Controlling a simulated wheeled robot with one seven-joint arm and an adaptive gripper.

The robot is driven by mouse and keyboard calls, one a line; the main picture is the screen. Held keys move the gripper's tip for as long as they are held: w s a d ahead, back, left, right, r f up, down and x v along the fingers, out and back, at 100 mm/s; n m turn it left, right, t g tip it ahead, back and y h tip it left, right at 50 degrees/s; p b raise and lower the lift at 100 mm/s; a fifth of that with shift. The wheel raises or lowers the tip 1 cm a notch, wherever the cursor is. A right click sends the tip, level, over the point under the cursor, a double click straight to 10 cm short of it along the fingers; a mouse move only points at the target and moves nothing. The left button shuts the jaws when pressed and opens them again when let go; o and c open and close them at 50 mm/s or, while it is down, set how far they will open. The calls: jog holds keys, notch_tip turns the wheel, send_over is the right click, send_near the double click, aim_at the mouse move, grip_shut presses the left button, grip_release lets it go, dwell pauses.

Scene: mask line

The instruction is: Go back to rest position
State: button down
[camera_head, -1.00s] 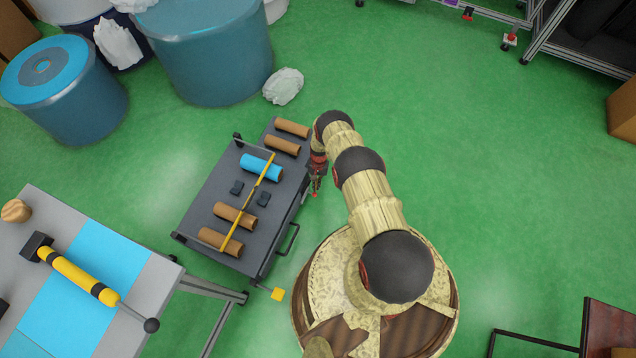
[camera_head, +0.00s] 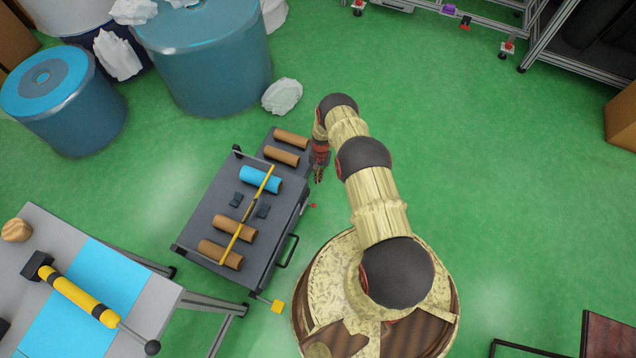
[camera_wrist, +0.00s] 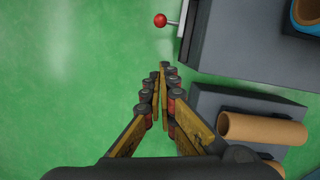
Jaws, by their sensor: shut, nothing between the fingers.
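My gripper (camera_head: 318,176) hangs beside the right edge of a dark grey cart (camera_head: 213,207) in the head view. It is shut and holds nothing. In the wrist view its fingers (camera_wrist: 162,70) come together over green floor, just left of the cart's edge. My arm reaches up the picture from my base and bends down at its far end. The gripper appears apart from the cart.
The cart carries brown tubes (camera_head: 236,229), a blue roll (camera_head: 260,180) and a yellow bar (camera_head: 240,230). A red knob (camera_wrist: 160,20) sticks out from its side. Large blue rolls (camera_head: 205,55) stand upper left, a workbench (camera_head: 160,300) lower left. Floor to the right is open.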

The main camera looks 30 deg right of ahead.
jog(key=shift+w+r, duration=0.1)
jog(key=shift+r, duration=0.55)
